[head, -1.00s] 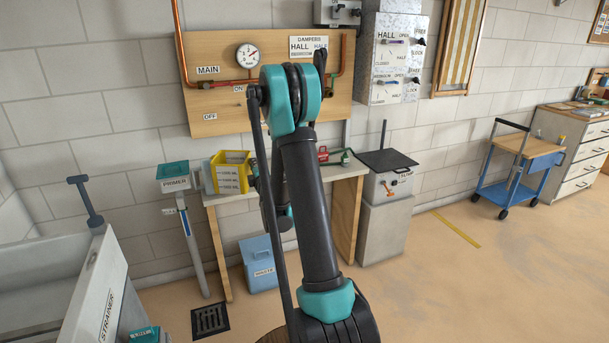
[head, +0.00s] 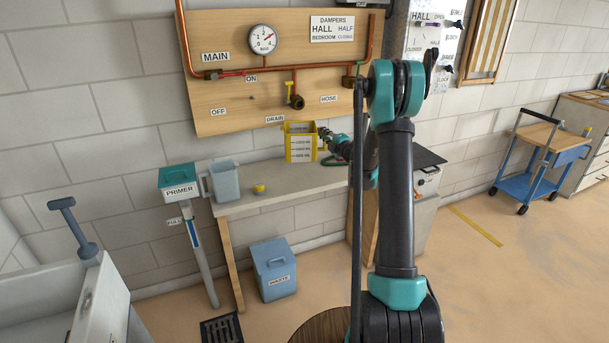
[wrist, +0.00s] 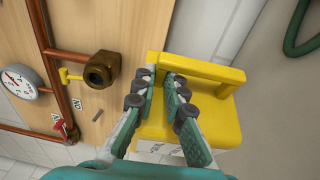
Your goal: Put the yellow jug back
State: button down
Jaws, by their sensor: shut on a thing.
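The yellow jug (head: 300,150) shows in the head view at the back of the bench, below the lower edge of the pipe board. It is upright, with white level labels on its front. My gripper (head: 327,142) reaches it from the right. The fingers hide part of the jug. I cannot tell whether its base touches the bench.
The bench (head: 290,191) holds a grey-blue jug (head: 225,181) and a small yellow item (head: 259,188). The pipe board (head: 225,105) has a gauge (head: 262,39) and a brass hose outlet (head: 297,102). A primer stand (head: 178,180) is left of the bench; a waste bin (head: 273,268) is below.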

aim_at(323, 148)
jog(key=w+n+g+y, duration=0.1)
jog(key=w+d+n+y, duration=0.1)
jog(key=w, duration=0.1)
jog(key=shift+r+g+y, duration=0.15)
jog(key=shift+g+y, duration=0.25)
jog(key=shift+w+d+n+g+y, duration=0.1)
jog(key=shift+w+n+g+y, duration=0.1)
jog(key=shift+n+g+y, duration=0.45)
notch_tip(323, 148, down, 10)
jog(key=shift+r, duration=0.1)
jog(key=c, duration=1.6)
grip_release()
